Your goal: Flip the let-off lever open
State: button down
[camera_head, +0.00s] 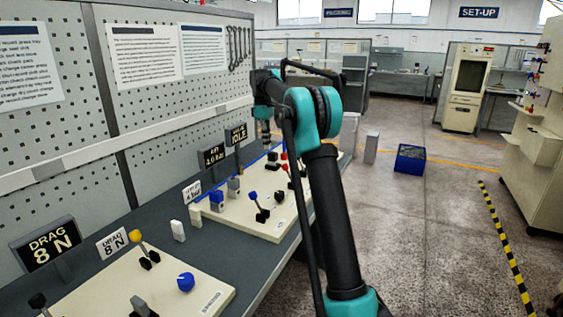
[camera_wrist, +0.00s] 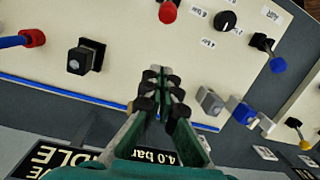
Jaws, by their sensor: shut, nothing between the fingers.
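No readable label shows which lever is the let-off lever. In the head view a lever with a blue knob (camera_head: 254,197) and a black base stands on the nearer part of the cream panel (camera_head: 262,226). Red-tipped parts (camera_head: 285,157) sit farther back, partly hidden by my arm. In the wrist view a black lever with a blue tip (camera_wrist: 278,65) is at the upper right, and a red knob (camera_wrist: 168,12) is at the top.
A black square part (camera_wrist: 86,57), a black dial (camera_wrist: 226,20), a grey block (camera_wrist: 209,101) and a blue block (camera_wrist: 240,111) surround my gripper. Upright signs (camera_head: 212,156) stand behind the panel. A second panel (camera_head: 205,290) with a yellow-knobbed lever (camera_head: 135,236) is nearer.

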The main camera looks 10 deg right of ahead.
aim_at(285, 167)
jog(key=shift+w, duration=0.15)
jog(key=f, duration=0.6)
jog(key=s+f, duration=0.1)
jog(key=f, duration=0.2)
jog(key=shift+s+d+f, duration=0.1)
jog(key=shift+d+f, duration=0.15)
jog(key=shift+d, duration=0.15)
jog(key=shift+s+d+r, duration=0.25)
jog(key=shift+s+d, duration=0.1)
jog(key=shift+d, duration=0.3)
jog(key=shift+s+d+r, duration=0.2)
jog(key=shift+s+d, duration=0.1)
jog(key=shift+d, duration=0.3)
jog(key=shift+s+d+r, duration=0.2)
jog(key=shift+d+r, duration=0.05)
jog(key=shift+d, duration=0.1)
